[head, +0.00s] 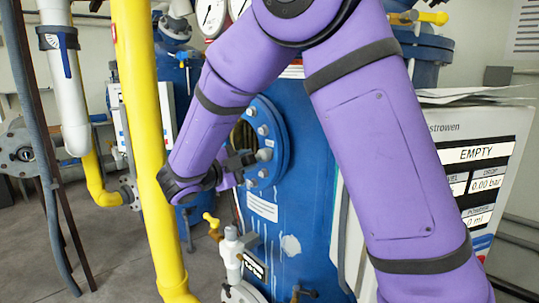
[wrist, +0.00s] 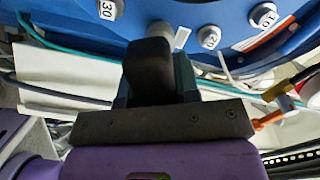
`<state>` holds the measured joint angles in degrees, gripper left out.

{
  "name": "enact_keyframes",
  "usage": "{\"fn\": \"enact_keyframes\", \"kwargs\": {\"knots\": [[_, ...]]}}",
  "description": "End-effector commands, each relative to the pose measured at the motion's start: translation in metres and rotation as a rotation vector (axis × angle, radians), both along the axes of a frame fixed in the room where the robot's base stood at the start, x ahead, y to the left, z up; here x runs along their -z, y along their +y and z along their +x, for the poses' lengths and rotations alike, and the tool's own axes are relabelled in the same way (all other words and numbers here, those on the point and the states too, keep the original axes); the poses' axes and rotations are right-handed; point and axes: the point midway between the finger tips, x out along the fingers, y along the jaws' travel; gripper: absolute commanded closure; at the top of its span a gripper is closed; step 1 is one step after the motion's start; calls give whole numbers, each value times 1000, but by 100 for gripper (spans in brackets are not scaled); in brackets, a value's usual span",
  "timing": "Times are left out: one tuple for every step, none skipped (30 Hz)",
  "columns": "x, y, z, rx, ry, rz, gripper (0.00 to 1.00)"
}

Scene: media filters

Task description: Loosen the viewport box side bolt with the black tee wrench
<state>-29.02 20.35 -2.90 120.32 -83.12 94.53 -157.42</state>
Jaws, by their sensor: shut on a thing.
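My gripper (head: 241,163) is at the flanged round viewport on the blue viewport box (head: 280,215), near its side bolts. In the wrist view my gripper (wrist: 157,88) is shut on a thick black piece, which appears to be the black tee wrench (wrist: 149,66). A bolt (wrist: 182,37) shows just beyond the gripper; its contact with the wrench is hidden. Other bolts marked 30 (wrist: 107,9), 19 (wrist: 209,37) and 10 (wrist: 264,15) sit along the blue flange. In the head view the wrench is too small and dark to separate from the gripper.
A yellow upright pipe (head: 142,130) stands left of my forearm. A small valve with a yellow handle (head: 212,222) and a white pipe fitting (head: 232,255) are below the gripper. A white panel reading EMPTY (head: 476,153) is at right. Open floor (head: 110,255) shows at lower left.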

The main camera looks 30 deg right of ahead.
Motion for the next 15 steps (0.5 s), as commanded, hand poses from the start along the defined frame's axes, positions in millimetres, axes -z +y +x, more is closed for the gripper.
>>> {"fn": "enact_keyframes", "kwargs": {"knots": [[0, 2, 0, -1, -1, 0, 100], [0, 3, 0, -1, -1, 0, 100], [0, 4, -1, -1, -1, 0, 100], [0, 4, -1, -2, -1, 0, 100], [0, 5, -1, -2, -1, 0, 100], [0, 6, -1, -2, -1, 0, 100], [0, 7, -2, -2, -1, 0, 100], [0, 8, -2, -2, -1, 0, 100], [0, 8, -2, -2, -1, 1, 100], [0, 9, -3, -1, -1, 1, 100], [0, 10, -3, -1, -1, 1, 100], [0, 11, -3, -1, -1, 1, 100], [0, 11, -4, -1, -1, 1, 100], [0, 12, -4, -1, -1, 1, 100], [0, 13, -4, 0, -1, 0, 100]]}}
